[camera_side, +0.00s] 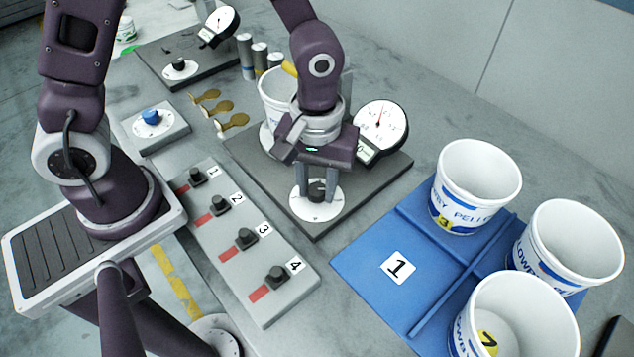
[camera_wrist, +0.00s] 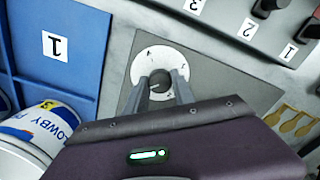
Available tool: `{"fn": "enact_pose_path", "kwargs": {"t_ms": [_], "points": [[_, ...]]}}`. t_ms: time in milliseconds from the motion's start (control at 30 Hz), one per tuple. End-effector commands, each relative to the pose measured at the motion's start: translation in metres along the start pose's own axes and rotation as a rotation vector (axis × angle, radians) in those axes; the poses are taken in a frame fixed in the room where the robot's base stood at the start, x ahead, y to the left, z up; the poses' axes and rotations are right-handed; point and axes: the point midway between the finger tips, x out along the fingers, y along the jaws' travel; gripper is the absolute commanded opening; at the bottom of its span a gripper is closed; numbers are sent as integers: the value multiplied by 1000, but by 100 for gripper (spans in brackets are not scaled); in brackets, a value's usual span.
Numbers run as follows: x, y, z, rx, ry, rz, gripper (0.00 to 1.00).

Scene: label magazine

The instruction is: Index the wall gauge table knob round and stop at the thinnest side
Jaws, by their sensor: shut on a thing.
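The wall gauge table is a dark plate (camera_side: 240,150) with a black knob (camera_wrist: 158,79) on a white lettered disc (camera_side: 328,212) near its front corner. My gripper (camera_side: 317,193) points down with one finger on each side of the knob, shut on it. It also shows in the wrist view (camera_wrist: 160,92). A round white dial gauge (camera_side: 394,122) stands at the plate's right side; its red needle points roughly upward, the exact reading too small to tell. A white pot (camera_side: 271,92) stands on the plate behind my gripper and is partly hidden by it.
A blue tray (camera_side: 365,270) marked 1 holds white labelled pots (camera_side: 478,172) at right. A grey strip (camera_side: 262,312) with black knobs numbered 1 to 4 lies at left. A blue-knob box (camera_side: 160,135), brass pieces (camera_side: 232,122) and a second gauge plate (camera_side: 150,65) lie behind.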

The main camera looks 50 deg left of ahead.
Motion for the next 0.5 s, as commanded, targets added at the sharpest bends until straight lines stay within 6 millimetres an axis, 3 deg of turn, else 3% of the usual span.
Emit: {"fn": "enact_pose_path", "kwargs": {"t_ms": [267, 500], "points": [[0, 0, 0, 103, 1, 1, 0], [-1, 0, 0, 306, 1, 1, 0]]}}
